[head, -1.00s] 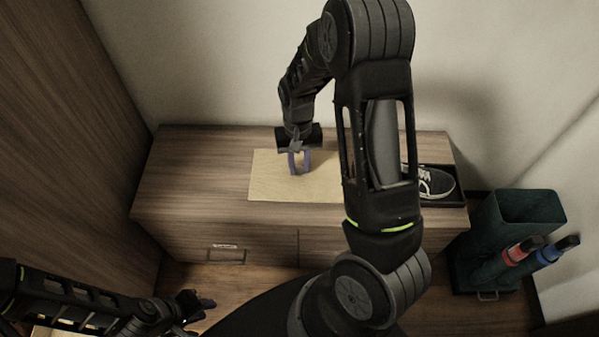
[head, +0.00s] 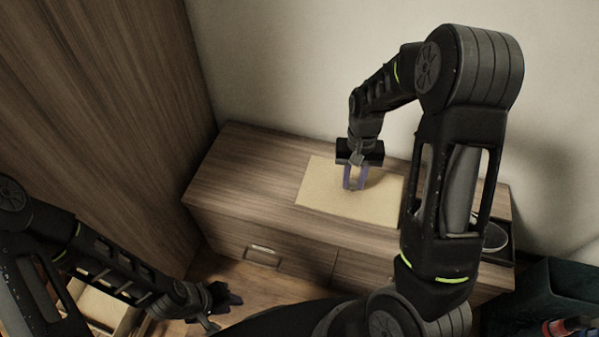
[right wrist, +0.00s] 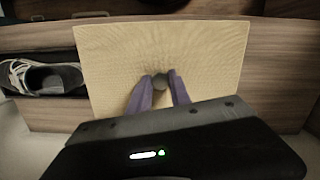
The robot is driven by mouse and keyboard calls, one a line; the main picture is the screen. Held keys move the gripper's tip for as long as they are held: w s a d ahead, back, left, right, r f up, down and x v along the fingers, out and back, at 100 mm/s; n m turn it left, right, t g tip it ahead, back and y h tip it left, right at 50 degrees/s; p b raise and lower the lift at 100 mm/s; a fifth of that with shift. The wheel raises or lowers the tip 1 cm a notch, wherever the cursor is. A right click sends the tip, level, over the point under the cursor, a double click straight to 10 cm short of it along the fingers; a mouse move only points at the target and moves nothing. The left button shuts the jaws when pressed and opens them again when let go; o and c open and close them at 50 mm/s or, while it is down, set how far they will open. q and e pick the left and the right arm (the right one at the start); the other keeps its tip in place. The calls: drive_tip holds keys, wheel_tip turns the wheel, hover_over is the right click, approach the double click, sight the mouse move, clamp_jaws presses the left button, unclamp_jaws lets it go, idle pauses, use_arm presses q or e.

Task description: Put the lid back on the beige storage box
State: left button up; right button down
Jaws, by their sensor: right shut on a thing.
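The lid is a flat, pale beige rectangular panel (head: 325,195) with a small dark knob (right wrist: 160,82) in its middle. It lies level on or just above the wooden cabinet top; I cannot tell which. My right gripper (head: 354,186) points down at the lid's middle, with its purple fingers on both sides of the knob, shut on it. A pale, open box-like thing (head: 92,306) shows partly at the lower left of the head view, behind my left arm; it may be the storage box. My left gripper (head: 222,303) hangs beside it, its fingers unclear.
The wooden cabinet (head: 240,165) stands against the wall, with drawer fronts below. A dark tray with a shoe (right wrist: 48,78) sits beside the lid, partly behind my right arm in the head view. A dark green bin (head: 560,285) stands at the lower right. A tall wooden panel (head: 110,110) closes the left.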

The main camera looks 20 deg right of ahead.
drive_tip(key=w+a+r+n+p, duration=0.1)
drive_tip(key=a+p, duration=0.1)
drive_tip(key=w+a+r+n+p, duration=0.1)
drive_tip(key=a+r, duration=0.1)
drive_tip(key=w+a+r+p, duration=0.1)
drive_tip(key=a+r+p, duration=0.1)
drive_tip(key=shift+w+a+r+n+p, duration=0.25)
drive_tip(key=shift+w+n+p, duration=0.05)
drive_tip(key=shift+w+n, duration=0.1)
drive_tip(key=w+a+r+n+p, duration=0.2)
drive_tip(key=a, duration=0.3)
drive_tip(key=shift+a+h+p, duration=0.3)
drive_tip(key=shift+a+p, duration=0.05)
